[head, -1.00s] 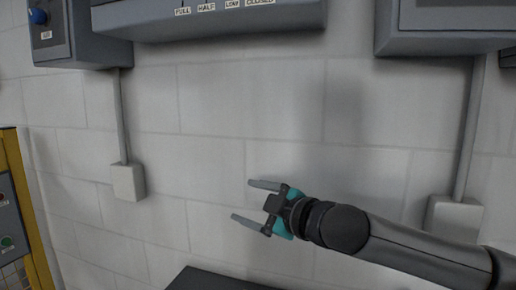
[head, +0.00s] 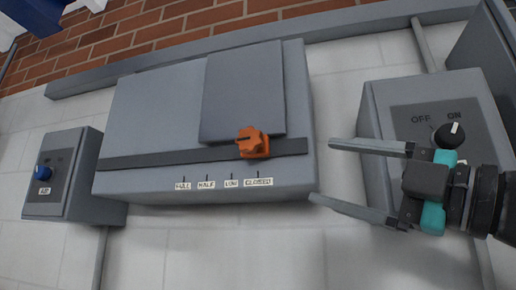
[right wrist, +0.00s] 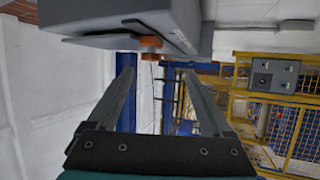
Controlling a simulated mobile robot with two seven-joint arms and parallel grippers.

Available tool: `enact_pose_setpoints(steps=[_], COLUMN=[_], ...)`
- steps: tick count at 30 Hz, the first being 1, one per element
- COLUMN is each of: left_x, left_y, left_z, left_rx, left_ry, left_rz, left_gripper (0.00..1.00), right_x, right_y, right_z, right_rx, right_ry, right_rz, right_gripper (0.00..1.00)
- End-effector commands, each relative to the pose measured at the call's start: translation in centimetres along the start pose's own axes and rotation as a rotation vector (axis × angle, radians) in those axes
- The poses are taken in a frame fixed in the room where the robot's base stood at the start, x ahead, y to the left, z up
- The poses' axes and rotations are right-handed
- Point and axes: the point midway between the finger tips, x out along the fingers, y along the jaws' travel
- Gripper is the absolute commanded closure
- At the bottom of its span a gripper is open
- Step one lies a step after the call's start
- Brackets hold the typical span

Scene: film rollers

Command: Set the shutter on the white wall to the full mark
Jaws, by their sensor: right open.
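The shutter (head: 243,95) is a grey plate on the front of a grey wall box (head: 150,110). Its orange knob (head: 253,143) sits in a dark horizontal slot, above the CLOSED label (head: 258,182). The FULL label (head: 183,186) is at the left end of the row, then HALF and LOW. My right gripper (head: 320,171) is open and empty, to the right of the knob and apart from it, fingers pointing left. In the right wrist view the orange knob (right wrist: 150,42) shows beyond the open fingers, under the box. My left gripper is not in view.
A box with an OFF/ON dial (head: 449,134) stands right, behind my right gripper. A smaller box with a blue knob (head: 43,172) is at left. Conduits (head: 100,258) run down the white wall. A yellow mesh fence (right wrist: 280,80) shows in the right wrist view.

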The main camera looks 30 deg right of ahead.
Motion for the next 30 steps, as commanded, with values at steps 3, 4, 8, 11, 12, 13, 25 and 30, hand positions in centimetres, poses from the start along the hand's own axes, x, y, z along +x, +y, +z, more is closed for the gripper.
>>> enact_pose_setpoints(steps=[3,4,8,11,12,13,25,30], left_x=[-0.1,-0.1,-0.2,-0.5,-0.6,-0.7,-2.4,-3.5], left_y=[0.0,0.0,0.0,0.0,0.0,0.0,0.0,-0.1], left_z=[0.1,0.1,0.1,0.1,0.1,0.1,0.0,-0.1], left_rx=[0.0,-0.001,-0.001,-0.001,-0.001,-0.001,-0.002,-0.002], left_ry=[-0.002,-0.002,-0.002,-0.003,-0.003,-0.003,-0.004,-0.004], left_rz=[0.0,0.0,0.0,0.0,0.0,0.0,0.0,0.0], left_gripper=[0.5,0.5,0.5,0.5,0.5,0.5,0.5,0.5], right_x=[-1.2,-1.3,-1.0,-0.2,0.2,0.6,5.4,7.5], right_y=[1.2,1.3,1.4,1.4,1.5,1.5,1.6,1.7], right_z=[-0.6,-0.7,-0.8,-0.8,-0.8,-0.8,-0.8,-0.8], right_rx=[-0.016,-0.016,-0.016,-0.015,-0.016,-0.015,-0.013,-0.014], right_ry=[-0.002,-0.001,0.001,0.003,0.003,0.003,0.002,0.002], right_rz=[0.024,0.026,0.028,0.027,0.026,0.026,0.024,0.023], right_gripper=[0.16,0.16,0.16,0.16,0.16,0.16,0.16,0.16])
